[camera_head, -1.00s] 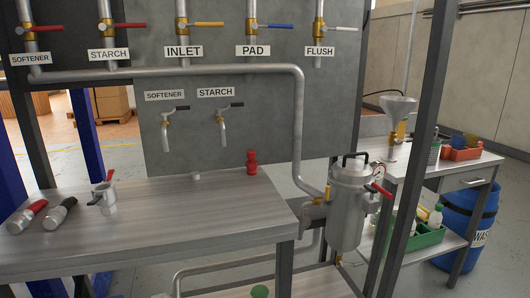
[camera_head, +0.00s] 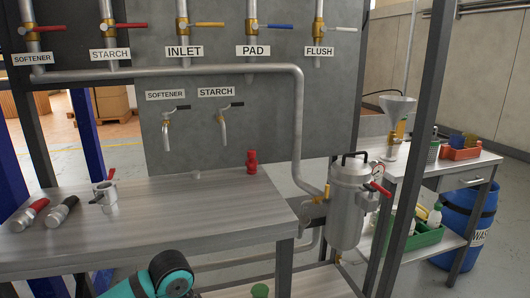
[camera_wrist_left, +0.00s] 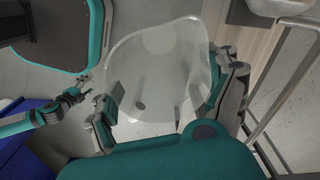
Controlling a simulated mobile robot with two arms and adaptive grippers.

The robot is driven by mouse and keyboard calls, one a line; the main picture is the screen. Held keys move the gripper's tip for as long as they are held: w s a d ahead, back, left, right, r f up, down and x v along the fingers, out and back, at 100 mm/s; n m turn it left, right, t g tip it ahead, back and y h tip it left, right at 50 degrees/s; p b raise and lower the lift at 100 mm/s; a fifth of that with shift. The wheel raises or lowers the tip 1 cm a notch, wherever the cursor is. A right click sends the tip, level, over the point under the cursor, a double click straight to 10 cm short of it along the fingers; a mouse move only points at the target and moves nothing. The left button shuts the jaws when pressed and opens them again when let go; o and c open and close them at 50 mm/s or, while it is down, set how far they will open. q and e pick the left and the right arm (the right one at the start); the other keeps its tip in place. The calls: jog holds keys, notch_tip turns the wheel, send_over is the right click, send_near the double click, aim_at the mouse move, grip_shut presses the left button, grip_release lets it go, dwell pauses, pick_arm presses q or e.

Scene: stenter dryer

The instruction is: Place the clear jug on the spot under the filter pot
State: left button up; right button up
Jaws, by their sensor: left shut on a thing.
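The clear jug (camera_wrist_left: 155,75) fills the middle of the left wrist view, see-through and pale. My left gripper (camera_wrist_left: 163,92) is shut on it, with a finger on either side. The jug and this gripper do not show in the head view. The filter pot (camera_head: 350,205) is a steel vessel with a black top handle and a red-handled valve, right of the bench in the head view. The spot under it is largely hidden by the bench. My right gripper (camera_wrist_left: 72,95) seems to show small at the left of the wrist view, its fingers too small to judge.
The steel bench (camera_head: 150,220) holds two hose couplings, a small valve fitting and a red fitting (camera_head: 252,161). A dark frame post (camera_head: 415,150) stands right of the pot. A green knob (camera_head: 260,290) shows low in front. A green crate (camera_head: 425,237) sits on the side table's lower shelf.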

pick_arm(q)
jog(key=s+a+r+n+p, duration=0.1)
jog(key=s+r+n+p, duration=0.2)
jog(key=r, duration=0.4)
jog(key=s+a+r+n+p, duration=0.1)
jog(key=s+r+n+p, duration=0.2)
jog(key=r+p, duration=0.3)
jog(key=s+a+r+n+p, duration=0.1)
jog(key=s+r+n+p, duration=0.3)
jog(key=r, duration=0.3)
jog(key=shift+r+n+p, duration=0.4)
jog(key=shift+p, duration=0.25)
pick_arm(e)
jog(key=s+d+r, duration=0.1)
jog(key=s+r, duration=0.1)
jog(key=s, duration=0.4)
jog(key=s+d+r+g, duration=0.1)
jog(key=s+r, duration=0.1)
jog(key=s, duration=0.5)
jog(key=shift+d+r, duration=0.15)
jog(key=shift+d, duration=0.1)
jog(key=shift+s, duration=0.1)
